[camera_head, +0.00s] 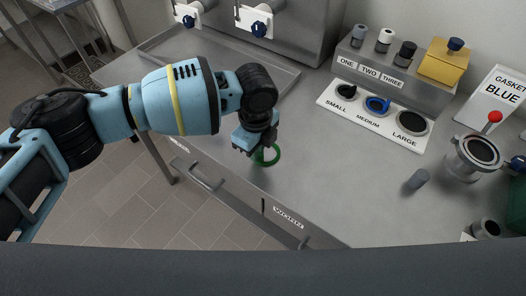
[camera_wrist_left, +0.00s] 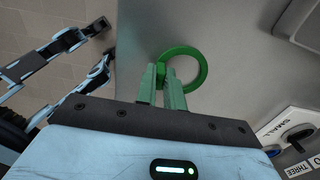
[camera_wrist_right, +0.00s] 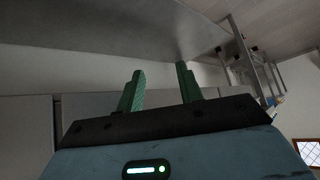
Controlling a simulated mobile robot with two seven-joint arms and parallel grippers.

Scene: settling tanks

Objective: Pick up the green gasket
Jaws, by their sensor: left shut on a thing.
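The green gasket (camera_head: 273,155) is a ring at the front edge of the steel counter, just above the drawer marked WORN. It also shows in the left wrist view (camera_wrist_left: 203,72). My left gripper (camera_head: 258,150) is shut on the near rim of the ring, and in the left wrist view its green fingers (camera_wrist_left: 164,84) meet at the rim. I cannot tell whether the ring touches the counter. My right gripper (camera_wrist_right: 160,88) shows only in its own wrist view, open and empty, with a grey surface above it.
A white panel (camera_head: 376,120) with holes marked SMALL, MEDIUM and LARGE lies at the back. A blue ring sits at MEDIUM. The counter's middle is clear.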

